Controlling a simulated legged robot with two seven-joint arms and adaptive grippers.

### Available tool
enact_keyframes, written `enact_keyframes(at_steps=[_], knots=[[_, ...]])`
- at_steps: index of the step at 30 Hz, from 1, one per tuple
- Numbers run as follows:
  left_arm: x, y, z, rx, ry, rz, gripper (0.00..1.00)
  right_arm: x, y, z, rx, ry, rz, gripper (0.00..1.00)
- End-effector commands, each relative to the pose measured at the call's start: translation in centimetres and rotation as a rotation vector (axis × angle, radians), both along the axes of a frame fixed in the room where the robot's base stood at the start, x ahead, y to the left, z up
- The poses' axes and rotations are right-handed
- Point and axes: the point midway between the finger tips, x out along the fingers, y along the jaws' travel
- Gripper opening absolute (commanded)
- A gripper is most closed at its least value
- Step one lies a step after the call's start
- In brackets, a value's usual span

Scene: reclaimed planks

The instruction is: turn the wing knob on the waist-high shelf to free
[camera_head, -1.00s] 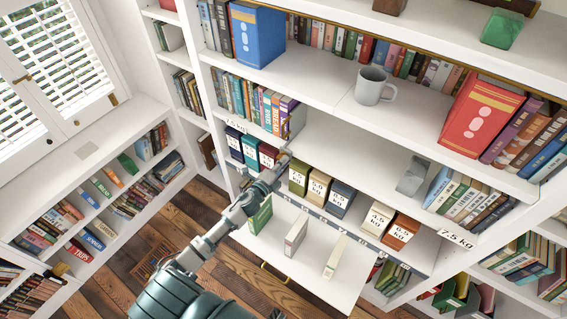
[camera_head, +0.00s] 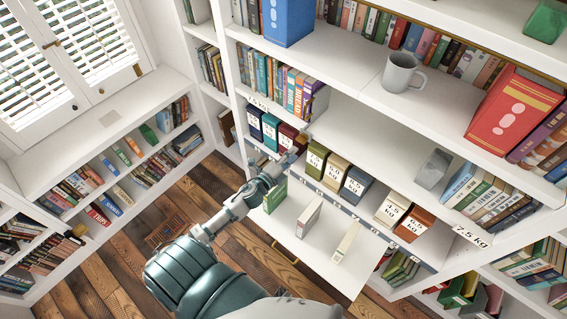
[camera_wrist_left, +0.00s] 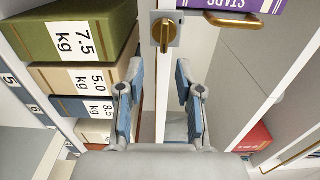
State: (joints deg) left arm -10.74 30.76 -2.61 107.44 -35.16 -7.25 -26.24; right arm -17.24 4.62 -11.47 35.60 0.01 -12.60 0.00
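The wing knob (camera_wrist_left: 165,31) is brass on a grey square plate, on the front of a white upright in the left wrist view. Its wing stands upright in that picture. My left gripper (camera_wrist_left: 159,78) is open and empty, with its blue-padded fingers apart below the knob in that view and not closed on it. In the head view my left gripper (camera_head: 284,164) is at the waist-high shelf, between the dark red box (camera_head: 288,137) and the olive box (camera_head: 315,160). I cannot make out the knob clearly there. My right gripper is not in view.
Weight-labelled boxes stand close on either side of the upright. A brass handle (camera_wrist_left: 233,20) is at upper right in the wrist view. A white pull-out board (camera_head: 318,255) with several upright blocks juts out below the shelf. A grey mug (camera_head: 402,74) stands on the shelf above.

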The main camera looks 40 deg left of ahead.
Motion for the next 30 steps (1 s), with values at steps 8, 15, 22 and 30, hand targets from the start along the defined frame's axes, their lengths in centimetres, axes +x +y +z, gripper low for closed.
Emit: enact_keyframes(at_steps=[8,15,22,30], knots=[[-4.8,0.4,-0.2,-0.002,0.003,0.0,0.35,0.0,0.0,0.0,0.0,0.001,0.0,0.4],[-5.7,0.5,-0.1,0.0,0.001,0.0,0.35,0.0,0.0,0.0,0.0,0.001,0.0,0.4],[-5.7,0.5,-0.2,-0.001,0.001,0.0,0.35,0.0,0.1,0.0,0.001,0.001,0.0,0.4],[-5.8,0.5,-0.4,-0.03,0.015,0.021,0.35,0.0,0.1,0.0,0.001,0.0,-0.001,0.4]])
